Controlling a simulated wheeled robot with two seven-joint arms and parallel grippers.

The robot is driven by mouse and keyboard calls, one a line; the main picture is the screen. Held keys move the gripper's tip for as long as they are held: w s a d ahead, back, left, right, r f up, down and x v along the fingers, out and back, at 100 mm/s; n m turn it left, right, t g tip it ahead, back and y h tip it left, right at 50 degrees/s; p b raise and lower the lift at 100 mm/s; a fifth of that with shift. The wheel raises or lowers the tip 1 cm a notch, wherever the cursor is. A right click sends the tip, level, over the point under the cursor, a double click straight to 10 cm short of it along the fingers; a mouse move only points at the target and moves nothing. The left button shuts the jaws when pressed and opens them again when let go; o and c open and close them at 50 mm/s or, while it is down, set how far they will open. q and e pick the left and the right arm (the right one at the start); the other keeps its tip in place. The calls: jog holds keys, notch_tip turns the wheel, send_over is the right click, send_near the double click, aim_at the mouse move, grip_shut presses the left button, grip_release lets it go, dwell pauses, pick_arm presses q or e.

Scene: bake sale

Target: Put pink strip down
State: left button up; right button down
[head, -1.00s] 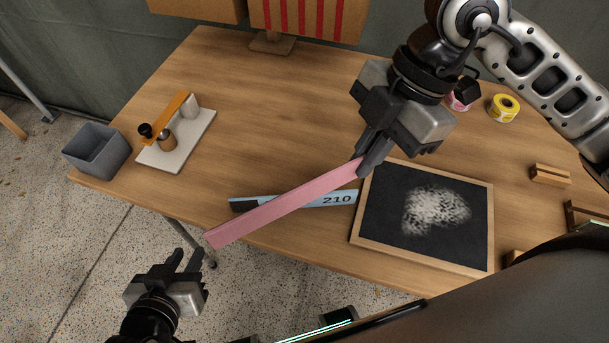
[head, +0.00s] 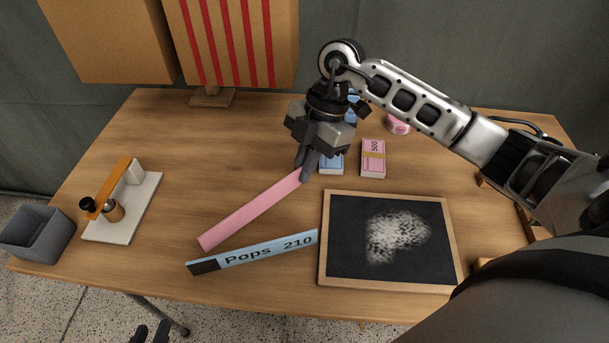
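The pink strip (head: 250,209) is a long flat bar lying diagonally over the middle of the table, its lower left end near the blue strip. My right gripper (head: 303,178) is shut on its upper right end. I cannot tell whether the strip touches the tabletop.
A chalk-smudged blackboard (head: 340,280) with a wooden frame lies right of the strips. Pink (head: 373,165) and blue (head: 331,165) banded stacks sit behind it. A white-based stand (head: 140,207) and a grey bin (head: 38,234) are at left.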

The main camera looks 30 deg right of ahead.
jog(key=shift+w+f, duration=0.15)
jog(key=shift+f, duration=0.05)
jog(key=shift+d+f, duration=0.1)
jog(key=shift+f, duration=1.65)
jog(key=c, duration=1.6)
grip_release()
jog(key=v, duration=1.2)
